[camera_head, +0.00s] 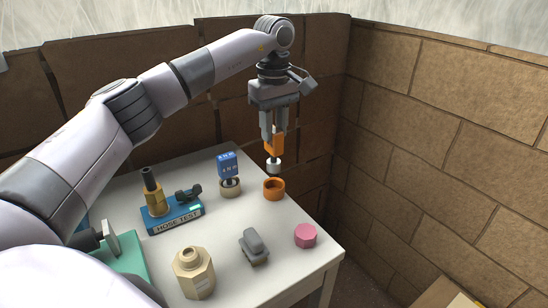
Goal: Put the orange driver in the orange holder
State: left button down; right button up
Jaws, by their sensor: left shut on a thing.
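The orange driver (274,144) has an orange body and a light grey lower end (274,167). My left gripper (273,136) is shut on the driver's upper part and holds it upright, pointing down. The orange holder (274,190) is a short round orange cup on the table, near its right edge. The driver's lower end is just above the holder's opening in the picture; I cannot tell the exact gap. My right gripper is not in view.
On the white table (225,262) stand a blue block in a tan holder (230,188), a blue hose-test stand (174,218), a beige hexagonal jar (194,272), a grey piece (254,246) and a pink hexagonal piece (305,236). Brick walls (440,120) stand behind and right.

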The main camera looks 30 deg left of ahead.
aim_at(274, 155)
pick_arm(q)
jog(key=shift+f, duration=3.65)
jog(key=shift+f, duration=0.1)
jog(key=c, duration=0.9)
grip_release()
jog(key=shift+o, duration=0.2)
notch_tip(274, 155, up, 12)
jog(key=shift+r, duration=0.1)
